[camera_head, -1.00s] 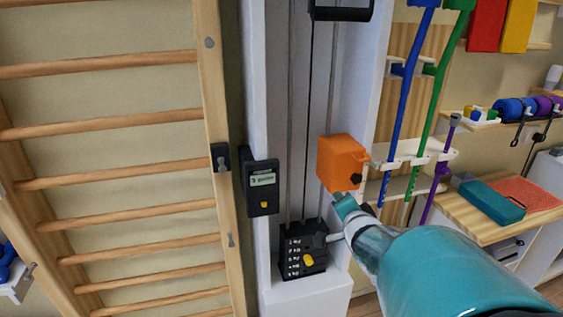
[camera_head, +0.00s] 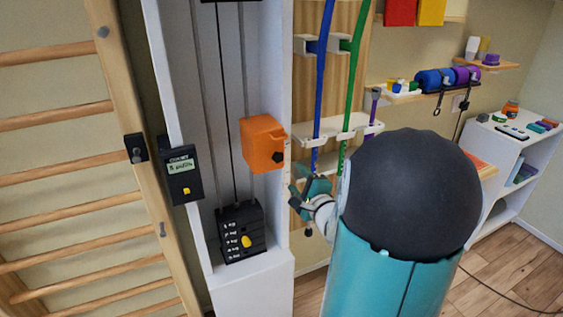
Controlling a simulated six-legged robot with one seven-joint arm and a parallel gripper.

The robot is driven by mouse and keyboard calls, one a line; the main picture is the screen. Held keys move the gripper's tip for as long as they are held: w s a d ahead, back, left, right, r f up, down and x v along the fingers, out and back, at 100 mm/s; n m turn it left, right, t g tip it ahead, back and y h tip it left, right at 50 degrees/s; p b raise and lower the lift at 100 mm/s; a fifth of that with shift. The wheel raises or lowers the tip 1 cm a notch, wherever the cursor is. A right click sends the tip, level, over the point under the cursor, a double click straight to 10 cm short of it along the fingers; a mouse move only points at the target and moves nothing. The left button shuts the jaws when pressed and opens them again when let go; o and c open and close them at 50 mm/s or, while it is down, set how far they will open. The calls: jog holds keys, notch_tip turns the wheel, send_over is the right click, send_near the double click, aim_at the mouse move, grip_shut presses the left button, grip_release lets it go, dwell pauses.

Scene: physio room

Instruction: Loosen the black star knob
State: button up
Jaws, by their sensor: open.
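The black star knob (camera_head: 278,157) sits on the right side of the orange block (camera_head: 258,144), which is mounted on the white upright of the pulley column. My gripper (camera_head: 296,191) is open and empty, below and a little right of the knob, apart from it. My teal and dark arm fills the lower right of the view and hides part of the rack and floor behind it.
A black weight stack with a yellow pin (camera_head: 246,241) stands below the block. A display box (camera_head: 181,175) hangs on the left upright. Wooden wall bars (camera_head: 70,175) fill the left.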

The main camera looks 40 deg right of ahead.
aim_at(279, 158)
jog(key=x, duration=1.1)
jog(key=shift+a, duration=0.15)
jog(key=c, duration=1)
